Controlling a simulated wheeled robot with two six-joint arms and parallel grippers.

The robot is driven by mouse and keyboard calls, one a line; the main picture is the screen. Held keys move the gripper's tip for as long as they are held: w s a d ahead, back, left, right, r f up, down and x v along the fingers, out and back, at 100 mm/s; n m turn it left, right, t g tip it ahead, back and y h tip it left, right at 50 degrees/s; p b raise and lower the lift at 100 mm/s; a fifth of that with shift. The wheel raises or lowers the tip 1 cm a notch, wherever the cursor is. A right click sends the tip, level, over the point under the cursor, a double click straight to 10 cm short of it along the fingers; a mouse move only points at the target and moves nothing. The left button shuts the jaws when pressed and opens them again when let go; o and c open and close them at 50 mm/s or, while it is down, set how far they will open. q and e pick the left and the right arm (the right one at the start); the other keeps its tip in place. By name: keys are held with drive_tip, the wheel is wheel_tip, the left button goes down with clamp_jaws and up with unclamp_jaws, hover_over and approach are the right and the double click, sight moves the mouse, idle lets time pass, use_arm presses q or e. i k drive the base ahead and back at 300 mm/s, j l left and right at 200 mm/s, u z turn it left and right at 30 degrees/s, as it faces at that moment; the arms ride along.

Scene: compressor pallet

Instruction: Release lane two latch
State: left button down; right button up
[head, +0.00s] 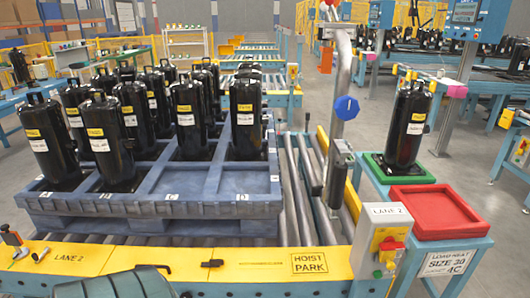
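A yellow front rail (110,258) carries the label LANE 2 at its left end. I cannot tell which of these is the latch. A control box (384,240) under a LANE 2 sign stands at the rail's right end. A dark ridged shape at the bottom left seems to be part of me. No gripper fingers show.
A blue pallet (150,204) with several black compressors sits on rollers behind the rail; its front right pocket is empty. A hoist post (338,130) rises to its right. A green tray (420,178) holds one compressor beside an empty red tray (434,208).

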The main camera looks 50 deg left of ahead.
sight(213, 263)
drive_tip(key=u, duration=2.1)
